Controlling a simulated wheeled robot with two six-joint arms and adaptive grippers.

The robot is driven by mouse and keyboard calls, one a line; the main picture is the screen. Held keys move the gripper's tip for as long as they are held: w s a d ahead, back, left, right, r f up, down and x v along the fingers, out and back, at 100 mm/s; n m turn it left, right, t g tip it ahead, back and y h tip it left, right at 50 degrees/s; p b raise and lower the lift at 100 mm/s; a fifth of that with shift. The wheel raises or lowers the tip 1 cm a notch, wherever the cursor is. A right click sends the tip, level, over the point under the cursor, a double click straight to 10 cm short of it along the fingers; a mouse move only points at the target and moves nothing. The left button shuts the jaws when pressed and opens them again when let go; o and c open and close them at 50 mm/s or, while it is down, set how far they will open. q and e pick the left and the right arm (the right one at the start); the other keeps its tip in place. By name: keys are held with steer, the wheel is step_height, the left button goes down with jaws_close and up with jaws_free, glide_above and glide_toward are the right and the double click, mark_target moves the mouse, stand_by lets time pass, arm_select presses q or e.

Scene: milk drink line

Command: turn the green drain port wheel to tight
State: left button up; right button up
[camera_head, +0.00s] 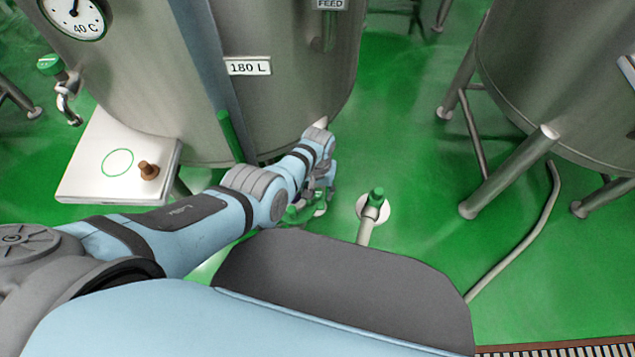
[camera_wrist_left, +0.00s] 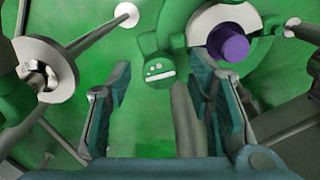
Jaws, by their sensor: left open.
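The green drain port wheel (camera_head: 298,214) shows in the head view low beside the large steel tank, partly covered by my left arm and gripper. My left gripper (camera_head: 327,183) is at the wheel. In the left wrist view the gripper (camera_wrist_left: 161,82) is open, its two teal-padded fingers apart. A round green knob with a white mark (camera_wrist_left: 158,72) appears between and beyond the fingertips. Contact cannot be told. Curved green parts (camera_wrist_left: 178,20) surround a purple cylinder (camera_wrist_left: 229,44) to the right of the knob. My right gripper is not in view.
The tank (camera_head: 285,100) rises close behind the gripper. A white box (camera_head: 95,180) is at left. A second tank (camera_head: 560,90) and a floor pipe (camera_head: 525,240) are at right. Green floor lies open between.

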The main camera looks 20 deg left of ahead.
mark_target(317, 193)
arm_select(q)
step_height(317, 193, up, 12)
steer(key=shift+f, duration=0.15)
steer(key=shift+s+a, duration=0.1)
stand_by(0.4)
